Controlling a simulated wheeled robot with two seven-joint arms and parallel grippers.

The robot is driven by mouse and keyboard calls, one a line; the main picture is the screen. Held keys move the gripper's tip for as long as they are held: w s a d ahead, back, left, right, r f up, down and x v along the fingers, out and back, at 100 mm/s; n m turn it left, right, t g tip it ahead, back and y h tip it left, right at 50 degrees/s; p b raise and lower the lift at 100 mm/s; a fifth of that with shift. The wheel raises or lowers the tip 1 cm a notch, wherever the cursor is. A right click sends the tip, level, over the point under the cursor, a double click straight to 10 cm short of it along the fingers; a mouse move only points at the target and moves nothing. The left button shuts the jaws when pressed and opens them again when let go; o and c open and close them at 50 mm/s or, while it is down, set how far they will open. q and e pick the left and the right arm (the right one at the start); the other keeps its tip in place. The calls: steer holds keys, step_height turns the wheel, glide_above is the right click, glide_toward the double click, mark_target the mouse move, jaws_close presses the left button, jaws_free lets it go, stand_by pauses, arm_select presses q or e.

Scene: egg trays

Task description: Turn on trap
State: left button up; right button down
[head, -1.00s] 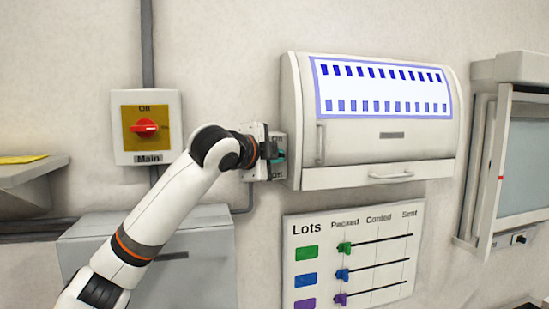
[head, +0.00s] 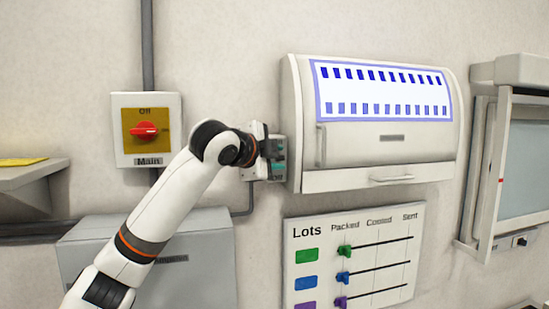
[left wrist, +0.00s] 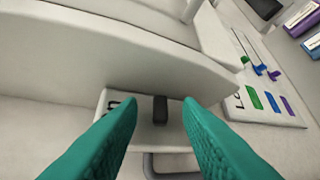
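A small pale switch box (head: 278,175) is on the wall, against the left side of the white cabinet. Its lower label seems to read Off; no trap label can be read. In the left wrist view its plate (left wrist: 143,137) carries a short dark lever (left wrist: 160,110). My left gripper (head: 276,150) is in front of this box and hides part of it. Its two teal fingers (left wrist: 159,103) are spread apart, one on each side of the lever, with gaps visible between. My right gripper is not in view.
The white cabinet (head: 385,160) with a blue-marked panel stands close right of the gripper. A red rotary switch labelled Main (head: 145,130) is on the left. The Lots board (head: 315,235) hangs below the cabinet. A grey box (head: 195,235) is under my arm.

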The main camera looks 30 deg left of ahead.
arm_select(q)
steer(key=b+v, duration=0.4)
steer(key=v, duration=0.8)
steer(key=shift+f, duration=0.1)
